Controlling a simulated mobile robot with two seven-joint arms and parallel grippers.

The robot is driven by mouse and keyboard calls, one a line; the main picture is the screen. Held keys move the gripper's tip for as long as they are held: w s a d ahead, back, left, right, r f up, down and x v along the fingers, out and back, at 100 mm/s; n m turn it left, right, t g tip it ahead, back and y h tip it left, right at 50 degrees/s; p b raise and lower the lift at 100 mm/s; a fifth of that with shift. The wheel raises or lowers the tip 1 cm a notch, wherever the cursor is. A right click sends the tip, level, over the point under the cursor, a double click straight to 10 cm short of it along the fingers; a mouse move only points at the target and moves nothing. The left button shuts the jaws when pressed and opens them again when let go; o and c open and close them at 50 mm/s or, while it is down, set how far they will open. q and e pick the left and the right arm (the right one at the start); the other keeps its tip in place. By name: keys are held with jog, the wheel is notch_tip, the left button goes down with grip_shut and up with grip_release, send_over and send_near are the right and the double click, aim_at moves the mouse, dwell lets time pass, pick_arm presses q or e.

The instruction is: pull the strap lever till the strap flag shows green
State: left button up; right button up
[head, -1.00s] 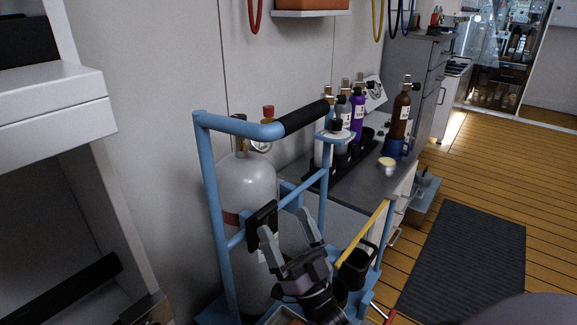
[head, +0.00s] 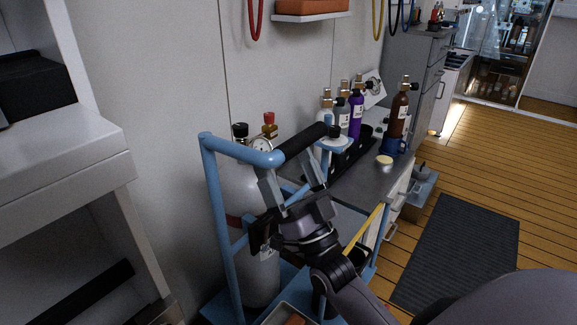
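A grey gas cylinder (head: 240,195) stands upright in a blue trolley frame (head: 214,200), with a dark red band (head: 233,221) around it. A black block (head: 256,244), possibly the strap lever, sits at the frame's crossbar, partly hidden behind my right gripper. I cannot make out a strap flag or any green on it. My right gripper (head: 287,167) is open and empty, its fingers pointing up just below the trolley's black handle grip (head: 300,142). Whether a finger touches the frame is unclear. My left gripper is not in view.
A grey counter (head: 365,187) with several small gas bottles stands behind the trolley. A white shelf unit (head: 60,165) is close on the left. A yellow bar (head: 363,228) slopes at the trolley's right. A dark mat (head: 455,250) lies on open wooden floor.

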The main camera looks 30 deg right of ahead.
jog(key=shift+f, duration=0.1)
dwell(0.3)
jog(key=s+a+f+n+g+y, duration=0.1)
jog(key=a+f+n+g, duration=0.2)
jog(key=f, duration=0.4)
jog(key=s+a+f+g+y, duration=0.1)
jog(key=a+f+g+y, duration=0.1)
jog(key=a+f+g, duration=0.3)
jog(key=s+a+f+n+g, duration=0.3)
jog(key=s+f+g, duration=0.5)
jog(key=s+f, duration=0.4)
pick_arm(q)
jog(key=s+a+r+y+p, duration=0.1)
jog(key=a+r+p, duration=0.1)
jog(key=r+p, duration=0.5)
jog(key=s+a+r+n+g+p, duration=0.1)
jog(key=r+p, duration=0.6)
jog(key=p, duration=1)
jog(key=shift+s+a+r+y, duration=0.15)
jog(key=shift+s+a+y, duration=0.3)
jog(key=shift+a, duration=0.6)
pick_arm(e)
jog(key=s+d+r+m+g+h, duration=0.1)
jog(key=d+r, duration=0.4)
jog(key=r, duration=0.7)
jog(key=shift+s+r+h, duration=0.3)
jog(key=shift+s+h, duration=0.1)
jog(key=shift+s, duration=0.05)
